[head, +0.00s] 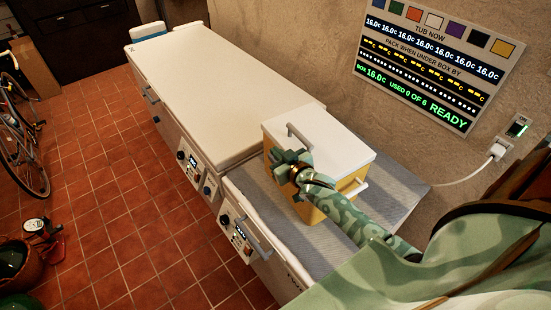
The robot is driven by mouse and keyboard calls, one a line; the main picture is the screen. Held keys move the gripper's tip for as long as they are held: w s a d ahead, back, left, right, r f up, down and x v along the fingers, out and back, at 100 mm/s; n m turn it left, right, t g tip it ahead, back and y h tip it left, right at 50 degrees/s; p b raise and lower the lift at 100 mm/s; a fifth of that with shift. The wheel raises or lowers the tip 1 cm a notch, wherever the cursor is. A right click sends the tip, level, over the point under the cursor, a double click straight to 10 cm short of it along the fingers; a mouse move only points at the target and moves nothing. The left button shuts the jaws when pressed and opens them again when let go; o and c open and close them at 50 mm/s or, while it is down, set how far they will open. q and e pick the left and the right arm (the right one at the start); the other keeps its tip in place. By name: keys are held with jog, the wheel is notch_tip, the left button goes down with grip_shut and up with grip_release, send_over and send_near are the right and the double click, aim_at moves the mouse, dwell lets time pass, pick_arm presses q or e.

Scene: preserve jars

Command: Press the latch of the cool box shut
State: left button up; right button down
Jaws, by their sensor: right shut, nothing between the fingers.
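The cool box (325,138) has a yellow body and a white lid that lies flat on top. It stands on the striped grey top of a low white unit. A grey handle (299,137) shows on the lid's left side, and a white piece (357,189) sticks out at the near right side. My right gripper (280,165) is shut and empty at the box's left front side. My right arm covers much of the front, so the latch is hidden or too small to make out. I cannot tell whether the gripper touches the box. My left gripper is not in view.
A long white chest (215,85) with a closed lid stands behind the box. A wall board (437,60) reads READY. A plug (497,151) with a white cable sits on the right wall. The tiled floor (110,210) at left is mostly clear, with a bicycle (28,150) beyond.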

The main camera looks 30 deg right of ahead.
jog(key=shift+w+d+f+b, duration=0.1)
jog(key=shift+w+f, duration=0.2)
jog(key=shift+f, duration=0.45)
jog(key=shift+w+d+f+b, duration=0.15)
jog(key=shift+w+f, duration=0.15)
jog(key=shift+f, duration=0.45)
jog(key=shift+w+a+f+b, duration=0.1)
jog(key=shift+w+f, duration=0.2)
jog(key=shift+f, duration=0.45)
